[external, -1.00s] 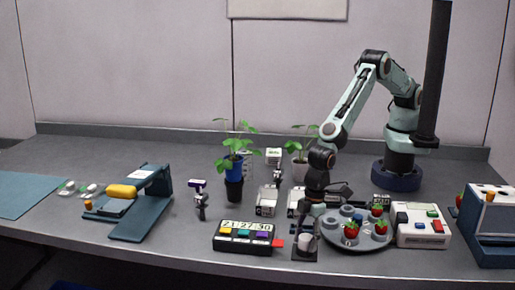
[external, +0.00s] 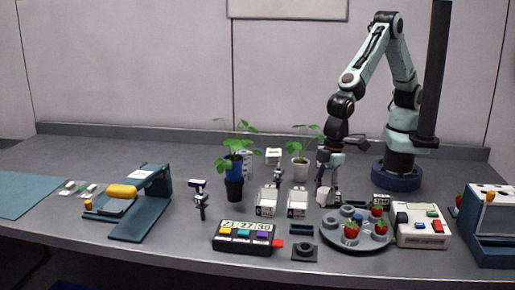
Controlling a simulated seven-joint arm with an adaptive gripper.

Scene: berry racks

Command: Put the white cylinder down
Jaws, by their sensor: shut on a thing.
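My gripper (external: 330,186) is shut on the white cylinder (external: 323,197), a small pale piece that looks slightly tilted. The gripper holds it up, in front of my arm's base and above the back left edge of the round grey tray (external: 346,247) in the picture. The fingers hide part of the cylinder. The small dark square stand (external: 304,253) at the front of the table is empty, with a dark ring on top.
The grey tray carries strawberries (external: 351,230) and round grey cups. A timer box (external: 246,237) with coloured buttons stands left of the stand. A white button box (external: 419,225) is right of the tray. Two white boxes (external: 267,203) and potted plants (external: 234,165) stand behind.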

